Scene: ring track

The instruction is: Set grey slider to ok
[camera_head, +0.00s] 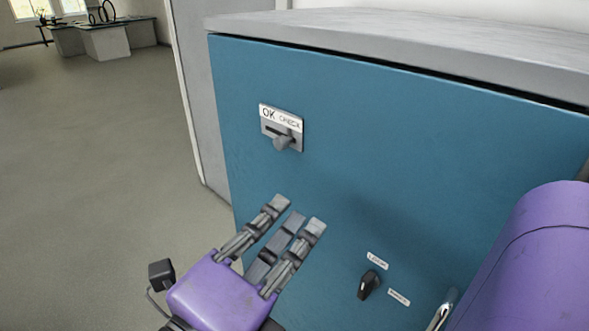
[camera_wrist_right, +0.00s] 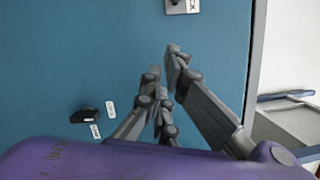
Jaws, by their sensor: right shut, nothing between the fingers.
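The grey slider (camera_head: 282,143) is a small knob on a grey plate on the blue panel. It sits near the middle of its slot, below a white label (camera_head: 281,118) reading OK at left and CHECK at right. In the right wrist view, only part of the slider's plate (camera_wrist_right: 183,6) shows, cut off at the top edge. My right gripper (camera_head: 297,217) is below the slider, apart from it, with its fingers together and empty. Its fingers also show in the right wrist view (camera_wrist_right: 168,72), pointing up toward the plate. My left gripper is not in view.
The blue panel (camera_head: 400,150) fronts a cabinet with a grey top (camera_head: 420,35). A black rotary knob (camera_head: 369,284) with two small labels is at lower right, near a metal handle (camera_head: 442,311). Open floor (camera_head: 90,150) lies left, with tables far back.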

